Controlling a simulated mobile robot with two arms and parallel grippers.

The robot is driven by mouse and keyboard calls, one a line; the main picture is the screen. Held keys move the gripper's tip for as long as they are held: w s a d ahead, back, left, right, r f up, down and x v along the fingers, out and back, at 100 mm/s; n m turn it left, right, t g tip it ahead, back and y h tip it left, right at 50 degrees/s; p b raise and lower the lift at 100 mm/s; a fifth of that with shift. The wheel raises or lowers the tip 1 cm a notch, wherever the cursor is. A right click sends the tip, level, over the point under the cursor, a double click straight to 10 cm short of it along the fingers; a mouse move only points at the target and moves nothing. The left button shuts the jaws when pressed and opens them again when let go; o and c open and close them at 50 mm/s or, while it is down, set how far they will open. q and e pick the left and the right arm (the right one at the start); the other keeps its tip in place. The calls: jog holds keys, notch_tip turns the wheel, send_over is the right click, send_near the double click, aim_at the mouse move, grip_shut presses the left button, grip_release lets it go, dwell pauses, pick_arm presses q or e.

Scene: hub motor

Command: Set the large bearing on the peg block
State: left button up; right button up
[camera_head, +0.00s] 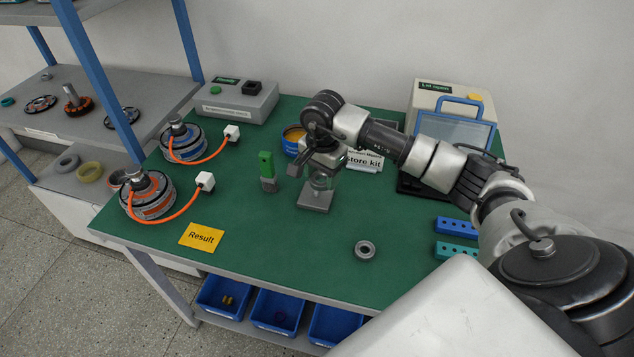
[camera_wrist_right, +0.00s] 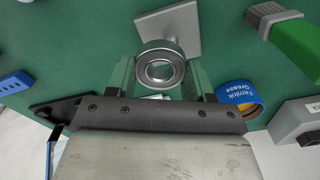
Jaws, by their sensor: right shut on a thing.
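My right gripper (camera_head: 322,162) is shut on a steel ring bearing, taken as the large bearing (camera_wrist_right: 143,68), gripped by its sides in the wrist view. The peg block (camera_head: 314,204) is a grey square plate on the green table, and it also shows in the wrist view (camera_wrist_right: 180,24). The bearing is over or beside the near part of the plate in the wrist view. Another, loose bearing (camera_head: 357,251) lies flat at the table's front. My left gripper is not in view.
A green and grey upright tool (camera_head: 267,166) stands left of the block. A blue grease tin (camera_wrist_right: 238,95) is close to the gripper. Two hub motors (camera_head: 150,201) with orange cables are at left. Blue and teal hole blocks (camera_head: 456,252) are at right. The table's front middle is mostly clear.

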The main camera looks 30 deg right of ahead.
aim_at(317, 179)
jog(key=shift+w+a+f, duration=0.2)
jog(key=shift+w+f, duration=0.25)
jog(key=shift+w, duration=0.3)
notch_tip(317, 179, down, 4)
jog(key=shift+r+p, duration=0.1)
jog(key=shift+p, duration=0.4)
jog(key=shift+f, duration=0.25)
jog(key=o, duration=0.5)
jog(key=shift+f+b, duration=0.1)
jog(key=shift+b, duration=0.2)
jog(key=o, duration=0.5)
jog(key=shift+c, duration=0.2)
